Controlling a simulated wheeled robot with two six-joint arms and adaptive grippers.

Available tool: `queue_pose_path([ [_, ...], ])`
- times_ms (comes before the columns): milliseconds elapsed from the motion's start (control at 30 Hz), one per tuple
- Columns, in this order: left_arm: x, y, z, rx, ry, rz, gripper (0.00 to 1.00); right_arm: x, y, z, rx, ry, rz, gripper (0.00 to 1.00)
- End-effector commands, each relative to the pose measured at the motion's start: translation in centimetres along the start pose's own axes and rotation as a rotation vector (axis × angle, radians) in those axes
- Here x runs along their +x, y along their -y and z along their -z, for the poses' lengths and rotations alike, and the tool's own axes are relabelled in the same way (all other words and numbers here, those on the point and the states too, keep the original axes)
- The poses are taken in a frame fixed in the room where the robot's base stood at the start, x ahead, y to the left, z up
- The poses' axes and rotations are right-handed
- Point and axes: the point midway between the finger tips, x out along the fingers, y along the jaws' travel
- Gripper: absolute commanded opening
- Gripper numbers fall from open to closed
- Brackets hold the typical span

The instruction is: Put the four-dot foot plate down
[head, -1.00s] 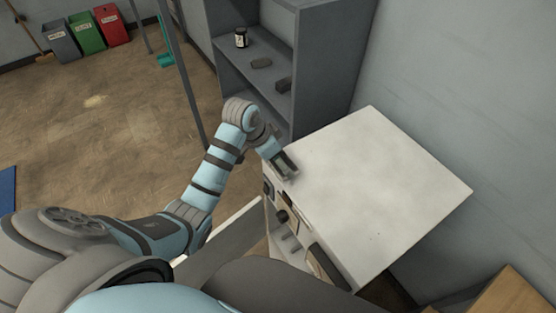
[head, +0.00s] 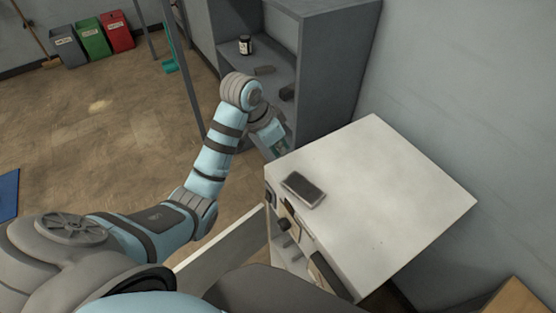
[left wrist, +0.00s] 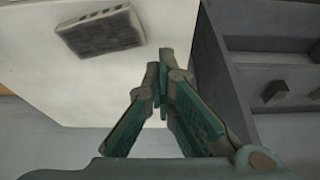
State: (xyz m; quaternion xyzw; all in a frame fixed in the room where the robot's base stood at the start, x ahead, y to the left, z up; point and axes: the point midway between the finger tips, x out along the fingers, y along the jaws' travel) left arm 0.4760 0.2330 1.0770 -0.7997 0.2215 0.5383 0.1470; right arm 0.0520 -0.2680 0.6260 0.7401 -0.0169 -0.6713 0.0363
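A dark grey rectangular plate (head: 303,189) lies flat on the white cabinet top (head: 390,190), near its left edge. It also shows in the left wrist view (left wrist: 103,33), with ridges or slots along its side. I cannot make out any dots on it. My left gripper (head: 279,147) is beyond the plate, by the far left corner of the top, and apart from the plate. In the left wrist view my left gripper's fingers (left wrist: 164,80) come together at the tips with nothing between them. My right gripper is not in view.
The cabinet's open front holds several small parts. Most of the white top is clear. A wall borders it at right.

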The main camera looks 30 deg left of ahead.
Motion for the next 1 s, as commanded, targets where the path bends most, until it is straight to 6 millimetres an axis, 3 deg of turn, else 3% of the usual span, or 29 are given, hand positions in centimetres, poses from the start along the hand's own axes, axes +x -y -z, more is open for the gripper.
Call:
queue_pose_path([
  [133,-2.0,0.1,0.9,0.001,-0.006,0.001,0.0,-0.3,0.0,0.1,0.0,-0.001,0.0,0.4],
  [367,-2.0,0.2,1.0,0.001,-0.012,0.0,0.0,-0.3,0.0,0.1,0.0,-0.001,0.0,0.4],
  [867,-2.0,0.2,1.0,0.001,-0.014,0.001,0.78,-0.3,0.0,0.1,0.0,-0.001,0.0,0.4],
  [1000,-2.0,0.2,1.0,0.002,-0.014,0.001,0.8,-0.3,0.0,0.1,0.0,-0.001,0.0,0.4],
])
